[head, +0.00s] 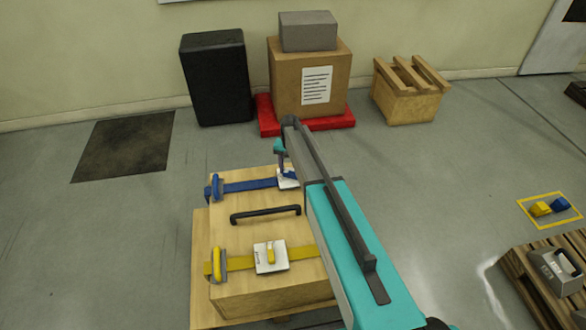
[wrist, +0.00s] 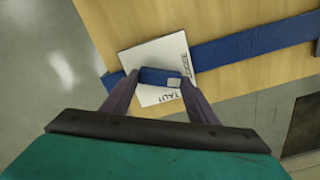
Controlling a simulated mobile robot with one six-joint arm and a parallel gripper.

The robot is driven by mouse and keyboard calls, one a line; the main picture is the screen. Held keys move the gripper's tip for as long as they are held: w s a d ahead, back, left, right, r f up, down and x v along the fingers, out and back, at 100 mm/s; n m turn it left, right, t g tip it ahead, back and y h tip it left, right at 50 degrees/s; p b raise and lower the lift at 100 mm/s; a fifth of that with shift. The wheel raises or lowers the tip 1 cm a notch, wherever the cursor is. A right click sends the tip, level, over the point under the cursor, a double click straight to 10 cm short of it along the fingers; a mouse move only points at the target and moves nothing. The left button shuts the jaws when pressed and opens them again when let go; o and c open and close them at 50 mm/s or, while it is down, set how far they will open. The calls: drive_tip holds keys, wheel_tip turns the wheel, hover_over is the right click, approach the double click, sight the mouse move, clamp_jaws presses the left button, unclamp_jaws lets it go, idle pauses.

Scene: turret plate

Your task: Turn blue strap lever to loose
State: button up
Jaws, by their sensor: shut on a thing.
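The blue strap (head: 248,185) runs across the far part of a wooden crate (head: 240,215); it also crosses the wrist view (wrist: 245,48). A white label plate (wrist: 152,52) sits over it, with LOOSE lettering at its right and TAUT lettering near its bottom edge. The blue lever (wrist: 158,77) lies over the plate, a pale mark at its right end. My gripper (wrist: 160,82) is shut on the lever, one finger at each end. In the head view my gripper (head: 281,158) and arm partly cover the blue lever and plate.
A yellow strap (head: 240,262) with its own yellow lever (head: 270,253) crosses the near part of the crate. A black handle (head: 265,214) stands between the straps. Boxes (head: 310,75) and a black case (head: 217,78) stand by the wall. Floor is clear left of the crate.

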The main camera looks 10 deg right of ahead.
sight(290, 172)
drive_tip(key=n, duration=0.3)
drive_tip(key=n+p, duration=0.1)
drive_tip(key=n, duration=0.1)
drive_tip(key=shift+s+a, duration=0.2)
drive_tip(key=shift+s, duration=0.05)
drive_tip(key=shift+f+n, duration=0.1)
drive_tip(key=shift+n, duration=0.2)
drive_tip(key=o, duration=1)
drive_tip(key=shift+o, duration=0.2)
drive_tip(key=shift+d, duration=0.1)
drive_tip(key=shift+w, duration=0.1)
drive_tip(key=shift+r, duration=0.3)
wheel_tip(290, 172, up, 13)
drive_tip(key=shift+r, duration=0.2)
